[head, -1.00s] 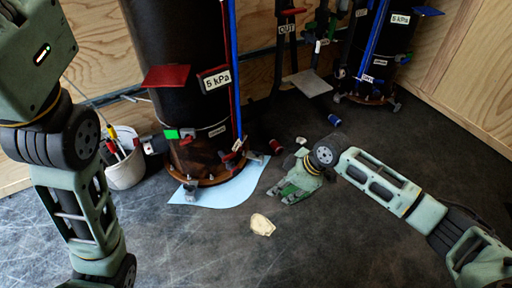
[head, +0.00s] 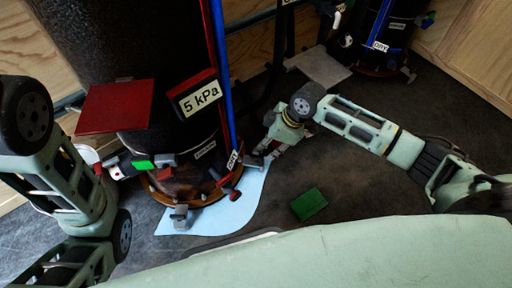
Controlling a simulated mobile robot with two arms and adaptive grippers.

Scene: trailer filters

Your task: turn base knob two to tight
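The black filter column (head: 100,45) stands on a round brown base (head: 205,198) at left centre in the head view. Small clamp-like fittings sit around the base rim: a grey one at the front (head: 181,216) and one at the right (head: 254,161). A red knob-like part (head: 235,195) shows near the front right rim. I cannot tell which is knob two. My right gripper (head: 268,148) is low beside the right fitting, fingers towards the base. Whether it touches the fitting or is open is unclear. My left arm shows at the left edge, its gripper out of view.
A pale blue sheet (head: 225,214) lies under the base. A green block (head: 308,204) lies on the dark floor. A red plate (head: 115,107) and a "5 kPa" sign (head: 199,95) jut from the column. A second column (head: 400,35) stands at the back right.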

